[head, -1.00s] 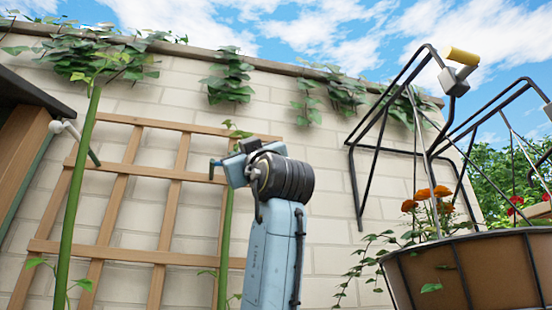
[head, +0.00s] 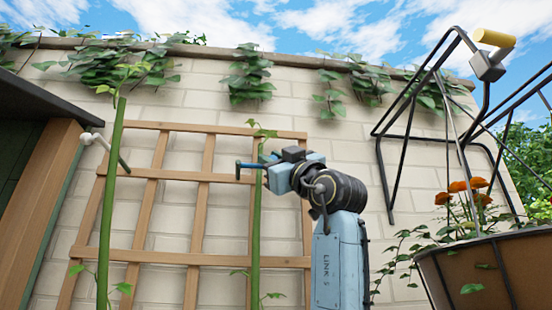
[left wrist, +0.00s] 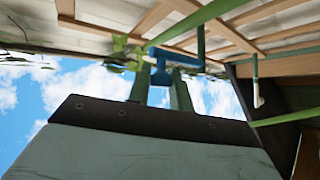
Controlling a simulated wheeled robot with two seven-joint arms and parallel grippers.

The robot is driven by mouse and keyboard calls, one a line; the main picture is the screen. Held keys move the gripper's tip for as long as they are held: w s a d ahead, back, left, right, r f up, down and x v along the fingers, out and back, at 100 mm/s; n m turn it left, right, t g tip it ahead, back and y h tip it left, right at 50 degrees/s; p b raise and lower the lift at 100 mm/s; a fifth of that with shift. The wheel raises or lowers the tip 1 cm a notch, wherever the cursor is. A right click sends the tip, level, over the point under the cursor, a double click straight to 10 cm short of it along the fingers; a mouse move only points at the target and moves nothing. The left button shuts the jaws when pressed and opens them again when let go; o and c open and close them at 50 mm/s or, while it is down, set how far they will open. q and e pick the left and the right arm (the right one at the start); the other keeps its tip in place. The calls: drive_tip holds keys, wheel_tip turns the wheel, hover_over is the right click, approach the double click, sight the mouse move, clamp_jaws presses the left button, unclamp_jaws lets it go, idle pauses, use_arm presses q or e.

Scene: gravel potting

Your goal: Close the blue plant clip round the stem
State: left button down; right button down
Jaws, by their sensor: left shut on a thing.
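The blue plant clip (head: 243,166) is at the upper part of the thin green stem (head: 256,225), in front of the wooden trellis. My left gripper (head: 268,170) is just right of that stem and is shut on the clip. In the left wrist view the clip (left wrist: 172,57) sits between the two fingers of my left gripper (left wrist: 162,85), and its blue bar stands close to the green stem (left wrist: 222,9). I cannot tell whether the clip's jaw is closed round the stem. My right gripper is not in view.
A thicker green stem (head: 109,200) with a white clip-like piece (head: 92,139) stands to the left. The trellis (head: 185,258) and brick wall (head: 340,165) lie behind. A wire-framed planter (head: 450,272) with orange flowers is at the right.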

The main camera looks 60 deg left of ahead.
use_arm(q)
drive_tip(key=c, duration=1.3)
unclamp_jaws()
drive_tip(key=shift+a, duration=0.15)
drive_tip(key=b+v, duration=0.4)
drive_tip(key=v, duration=0.9)
drive_tip(key=shift+w+f+b, duration=0.1)
drive_tip(key=shift+f+b, duration=0.1)
drive_tip(key=shift+b, duration=0.1)
